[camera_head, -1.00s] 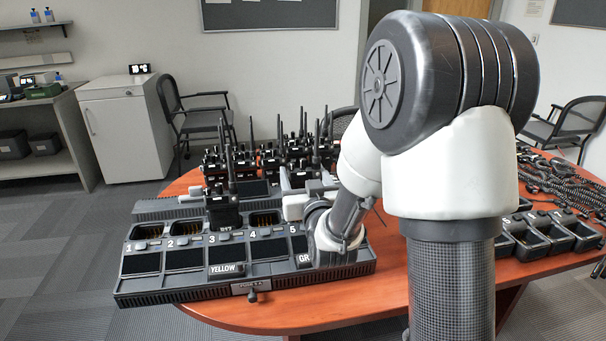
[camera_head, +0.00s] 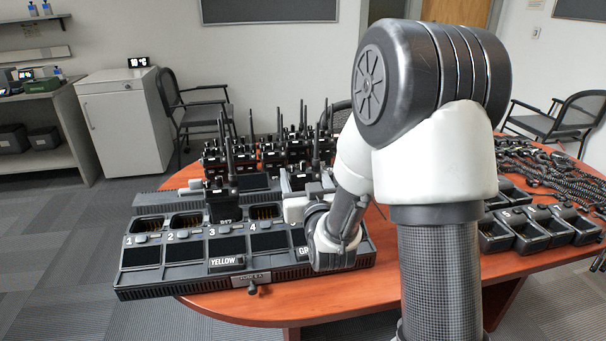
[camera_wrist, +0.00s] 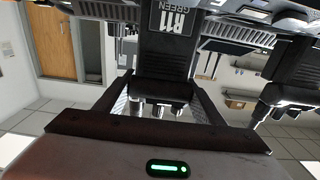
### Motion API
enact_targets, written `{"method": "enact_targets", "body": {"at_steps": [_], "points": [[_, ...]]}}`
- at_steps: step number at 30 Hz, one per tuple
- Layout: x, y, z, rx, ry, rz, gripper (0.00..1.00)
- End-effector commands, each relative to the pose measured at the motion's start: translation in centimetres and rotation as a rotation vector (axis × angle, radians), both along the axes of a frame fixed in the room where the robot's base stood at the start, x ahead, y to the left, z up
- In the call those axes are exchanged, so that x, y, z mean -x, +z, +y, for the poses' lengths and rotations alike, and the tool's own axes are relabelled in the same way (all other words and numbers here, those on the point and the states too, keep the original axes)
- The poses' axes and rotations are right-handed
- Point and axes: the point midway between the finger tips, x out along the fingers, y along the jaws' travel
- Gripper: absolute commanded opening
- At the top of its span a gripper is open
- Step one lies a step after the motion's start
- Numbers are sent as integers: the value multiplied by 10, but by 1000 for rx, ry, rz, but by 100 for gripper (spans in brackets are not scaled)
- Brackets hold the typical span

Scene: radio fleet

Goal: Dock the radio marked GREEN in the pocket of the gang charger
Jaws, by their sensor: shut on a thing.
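The radio marked GREEN (camera_wrist: 165,62) is dark, with its white GREEN label facing the wrist camera. My gripper (camera_wrist: 160,108) is shut on it, one finger on each side. In the head view my gripper (camera_head: 298,196) is low over the right end of the gang charger (camera_head: 190,282), by the tag that reads "GR". My wrist hides most of that tag and the pocket behind it. I cannot tell whether the radio touches the pocket. Pockets 1, 2 and 4 look empty.
Several radios with tall antennas (camera_head: 270,155) stand close behind the charger. More black chargers (camera_head: 540,228) and coiled cords (camera_head: 555,170) lie at the right of the wooden table (camera_head: 420,295). A white cabinet (camera_head: 125,125) and chairs stand beyond.

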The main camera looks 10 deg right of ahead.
Motion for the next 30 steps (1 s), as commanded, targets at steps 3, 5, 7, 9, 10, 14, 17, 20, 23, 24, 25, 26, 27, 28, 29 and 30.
{"method": "enact_targets", "body": {"at_steps": [3, 5, 7, 9, 10, 14, 17, 20, 23, 24, 25, 26, 27, 28, 29, 30], "points": [[0, -2, 0, 0, 0, -3, 27], [0, -3, 0, 0, 0, -3, 27], [0, -5, 0, 0, 0, -2, 27], [0, -7, 0, 0, 0, -2, 27], [-1, -8, 0, 0, 0, -2, 27], [-1, -10, 0, 0, 0, -4, 27], [0, -13, 0, 0, 0, -3, 27], [0, -16, 0, 0, 0, -2, 27], [0, -16, 0, 0, 0, -3, 69], [0, -16, 0, 0, 0, -3, 76], [0, -16, 0, 0, 0, -3, 81], [0, -16, 0, 0, 0, -3, 84], [0, -17, 0, 0, 0, -2, 84], [0, -17, 0, 0, 0, -2, 84], [0, -17, 0, 0, 0, -2, 84], [0, -17, 0, 0, 0, -2, 84]]}}
